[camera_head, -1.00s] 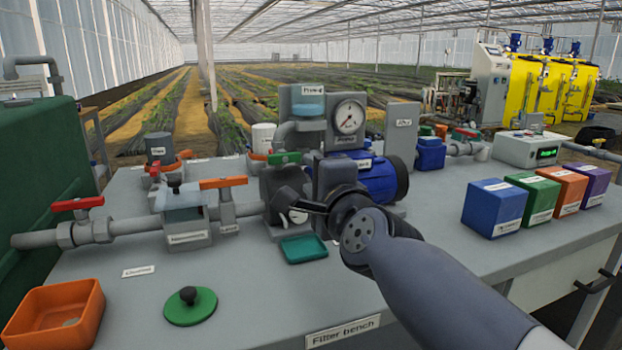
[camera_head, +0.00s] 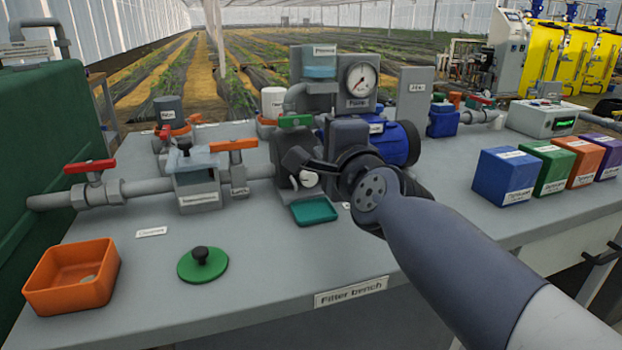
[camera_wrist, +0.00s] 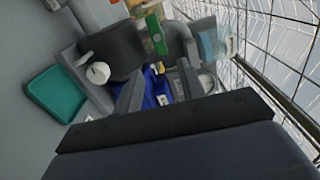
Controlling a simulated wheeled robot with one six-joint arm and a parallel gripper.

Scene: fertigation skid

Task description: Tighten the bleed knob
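A white round knob (camera_head: 309,179), which I take to be the bleed knob, sits low on the front of the grey pump housing above the teal tray (camera_head: 315,212). The knob also shows in the wrist view (camera_wrist: 98,72), left of my fingers, with the teal tray (camera_wrist: 57,94) further left. My gripper (camera_head: 304,162) is close to the housing, just above and beside the knob in the head view, and partly covers the housing. In the wrist view my gripper (camera_wrist: 160,88) has its two fingers apart with nothing held between them. I cannot tell whether a finger touches the housing.
A green-handled valve (camera_head: 295,121) and a gauge (camera_head: 361,80) stand behind. A blue motor (camera_head: 397,143) is to the right. An orange bin (camera_head: 73,278) and a green lid (camera_head: 203,265) lie at the front left. The bench front middle is clear.

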